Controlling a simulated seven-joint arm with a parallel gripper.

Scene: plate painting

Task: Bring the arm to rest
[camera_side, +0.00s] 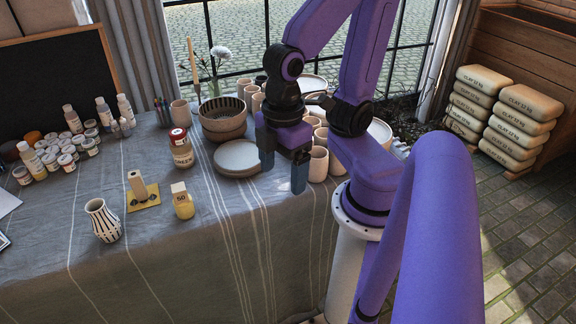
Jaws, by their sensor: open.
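My gripper (283,173) is open and empty, pointing down over the right part of the cloth-covered table (235,255). Its two blue fingers are apart. The left finger overlaps the edge of a pale plate (232,156) in the picture; I cannot tell whether they touch. My purple arm is bent, rising behind the gripper and coming down to its pale base at the table's right side. It hides part of the cups behind it.
Beige cups (318,165) stand close to the right finger. Bowls (222,118), a red-lidded jar (181,148), a yellow bottle (182,200), a striped vase (103,220) and paint pots (66,160) stand further left. The table's front is clear. Clay bags (520,120) are stacked right.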

